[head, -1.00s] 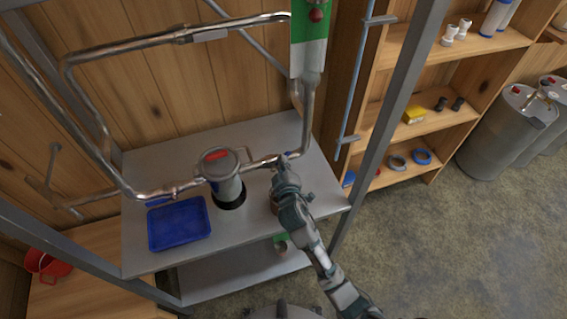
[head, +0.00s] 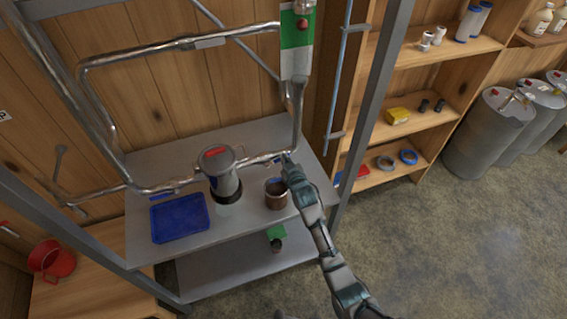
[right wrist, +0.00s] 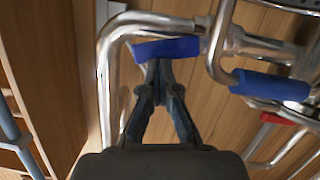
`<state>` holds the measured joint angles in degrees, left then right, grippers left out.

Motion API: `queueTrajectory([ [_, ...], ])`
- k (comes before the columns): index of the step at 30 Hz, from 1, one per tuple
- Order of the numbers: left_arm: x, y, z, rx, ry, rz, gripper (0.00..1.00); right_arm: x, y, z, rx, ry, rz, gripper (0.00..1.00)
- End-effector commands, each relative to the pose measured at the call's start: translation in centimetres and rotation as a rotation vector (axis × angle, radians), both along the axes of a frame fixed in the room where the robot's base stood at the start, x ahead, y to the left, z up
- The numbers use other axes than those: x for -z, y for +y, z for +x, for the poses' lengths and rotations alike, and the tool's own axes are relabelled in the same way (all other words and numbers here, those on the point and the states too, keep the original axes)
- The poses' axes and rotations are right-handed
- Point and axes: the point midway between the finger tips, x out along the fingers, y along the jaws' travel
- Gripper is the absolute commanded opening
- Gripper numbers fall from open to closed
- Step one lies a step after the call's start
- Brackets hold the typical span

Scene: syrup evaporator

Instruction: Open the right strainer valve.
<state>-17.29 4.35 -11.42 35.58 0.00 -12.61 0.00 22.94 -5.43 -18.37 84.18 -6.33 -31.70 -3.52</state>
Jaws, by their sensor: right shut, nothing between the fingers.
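The strainer (head: 221,172) is a grey canister with a red mark on its lid, set in the pipe above the metal bench. In the head view my right gripper (head: 286,162) is at the pipe right of the strainer and mostly hides the valve. A second blue handle (right wrist: 270,87) lies further right. My left gripper is out of view.
On the metal bench (head: 185,257) are a blue tray (head: 180,218) and a brown cup (head: 276,194). A grey upright post (head: 372,110) stands just right of the bench. Wooden shelves (head: 440,92) and metal drums (head: 488,130) are further right. A red bucket (head: 52,262) is at lower left.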

Motion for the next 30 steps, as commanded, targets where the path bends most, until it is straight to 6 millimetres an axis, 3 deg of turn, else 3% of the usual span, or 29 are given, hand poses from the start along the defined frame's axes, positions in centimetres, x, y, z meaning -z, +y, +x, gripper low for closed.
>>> queueTrajectory([
  [10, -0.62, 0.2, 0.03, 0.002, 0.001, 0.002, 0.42, 0.44, -0.32, 0.76, -0.002, 0.037, 0.132, 0.0],
  [30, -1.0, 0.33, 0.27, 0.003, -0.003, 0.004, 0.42, 0.09, -0.33, 0.88, -0.003, 0.038, 0.153, 0.0],
])
